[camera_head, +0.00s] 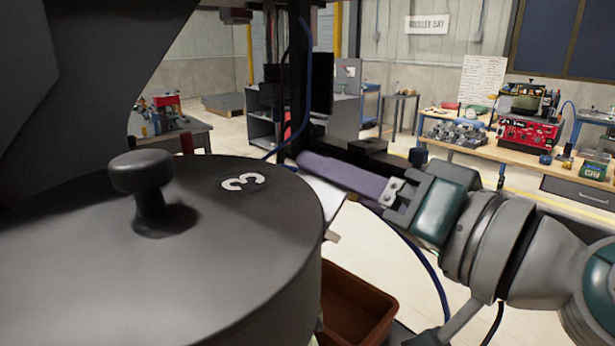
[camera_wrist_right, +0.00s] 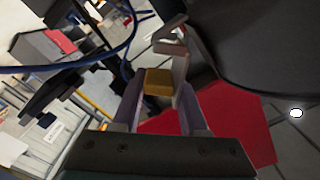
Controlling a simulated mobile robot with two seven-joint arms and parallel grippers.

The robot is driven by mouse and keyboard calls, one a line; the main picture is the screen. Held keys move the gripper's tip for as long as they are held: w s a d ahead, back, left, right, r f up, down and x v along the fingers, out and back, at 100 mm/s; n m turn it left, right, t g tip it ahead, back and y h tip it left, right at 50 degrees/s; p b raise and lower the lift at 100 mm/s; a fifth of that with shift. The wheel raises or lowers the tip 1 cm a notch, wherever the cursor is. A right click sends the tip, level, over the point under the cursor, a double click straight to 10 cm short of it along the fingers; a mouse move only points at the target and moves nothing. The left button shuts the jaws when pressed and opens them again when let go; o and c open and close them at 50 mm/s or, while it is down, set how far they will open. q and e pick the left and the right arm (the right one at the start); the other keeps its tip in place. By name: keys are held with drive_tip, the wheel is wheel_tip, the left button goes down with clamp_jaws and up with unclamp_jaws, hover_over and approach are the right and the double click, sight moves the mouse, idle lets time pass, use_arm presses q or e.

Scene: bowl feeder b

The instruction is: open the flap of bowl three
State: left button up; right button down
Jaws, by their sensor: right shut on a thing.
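Bowl three is a large dark grey drum (camera_head: 290,260) with a black knob (camera_head: 142,175) and a "3" label on its lid. Its dark curved side also shows at upper right in the right wrist view (camera_wrist_right: 270,45). My right gripper (camera_head: 305,162) reaches in from the right, beside the far right side of the bowl. In the right wrist view its purple fingers are shut on a small yellow-brown block (camera_wrist_right: 157,82). A thin grey bent bracket stands next to that block. I cannot tell how the flap joins the block or how far it is open. My left gripper is not in view.
A reddish-brown open bin (camera_head: 385,300) stands below the bowl, under my right arm. A dark post (camera_head: 295,75) with a blue cable rises behind the bowl. A workbench (camera_head: 470,148) with red equipment is far back right. Open floor lies between.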

drive_tip(key=m, duration=0.1)
drive_tip(key=f+m+b, duration=0.1)
drive_tip(key=d+m, duration=0.1)
drive_tip(key=m, duration=0.1)
drive_tip(key=shift+w+f+b, duration=0.3)
drive_tip(key=shift+w, duration=0.05)
drive_tip(key=shift+w+d+f+m+b, duration=0.15)
drive_tip(key=shift+f+m+b, duration=0.2)
drive_tip(key=shift+m, duration=0.7)
drive_tip(key=shift+w+d+f+m+b, duration=0.1)
drive_tip(key=shift+f+m+b, duration=0.2)
drive_tip(key=shift+m, duration=0.75)
drive_tip(key=shift+f, duration=0.1)
drive_tip(key=c, duration=0.5)
unclamp_jaws()
drive_tip(key=shift+s, duration=0.1)
drive_tip(key=shift+b+v, duration=1.5)
drive_tip(key=shift+v, duration=3.45)
